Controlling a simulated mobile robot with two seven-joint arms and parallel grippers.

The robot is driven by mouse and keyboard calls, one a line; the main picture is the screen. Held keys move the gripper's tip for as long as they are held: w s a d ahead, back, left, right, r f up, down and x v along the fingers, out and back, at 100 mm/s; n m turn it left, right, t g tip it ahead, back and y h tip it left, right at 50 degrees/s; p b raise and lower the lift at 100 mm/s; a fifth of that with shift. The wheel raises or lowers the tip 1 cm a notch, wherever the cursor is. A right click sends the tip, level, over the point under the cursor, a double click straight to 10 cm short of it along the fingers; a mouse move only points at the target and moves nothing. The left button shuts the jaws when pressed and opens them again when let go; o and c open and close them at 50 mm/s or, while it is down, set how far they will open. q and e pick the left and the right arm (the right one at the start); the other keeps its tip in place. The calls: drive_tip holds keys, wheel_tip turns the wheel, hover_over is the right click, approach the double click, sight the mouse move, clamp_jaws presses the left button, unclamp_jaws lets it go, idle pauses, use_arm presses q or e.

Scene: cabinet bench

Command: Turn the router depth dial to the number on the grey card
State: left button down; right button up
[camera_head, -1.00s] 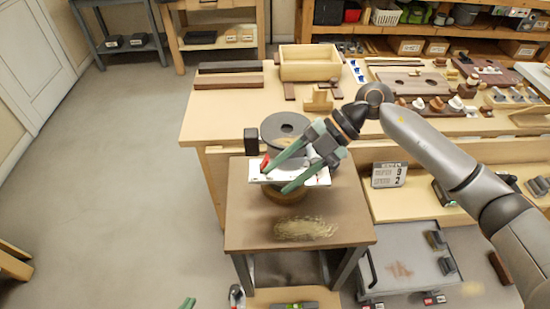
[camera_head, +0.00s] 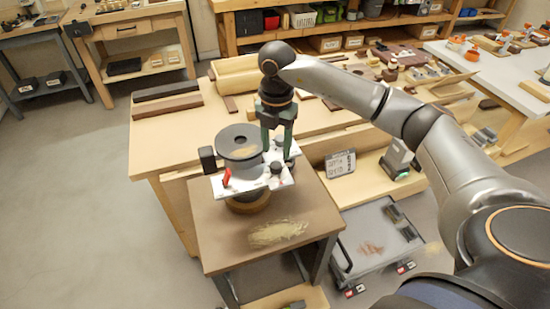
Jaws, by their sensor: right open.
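The router (camera_head: 239,146), with a round dark top and a white base, stands on the brown stand. A red lever shows at its left front. Small dark knobs (camera_head: 276,168) sit on the right of the white base; I cannot tell for sure which is the depth dial, and no scale is readable. My right gripper (camera_head: 277,156) points down over this right side, its green fingers apart and beside the knobs; contact cannot be told. The grey card (camera_head: 340,163) leans on the bench's lower ledge at right, its writing too small to read surely. My left gripper is out of view.
The brown stand (camera_head: 215,240) has a sawdust patch (camera_head: 278,232) in front of the router. Behind is the wooden bench (camera_head: 150,130) with dark boards (camera_head: 167,97) and several wooden parts. A grey cart (camera_head: 370,235) stands at right. The floor at left is clear.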

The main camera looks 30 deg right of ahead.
sight(276, 164)
drive_tip(key=shift+f, duration=2.6)
clamp_jaws()
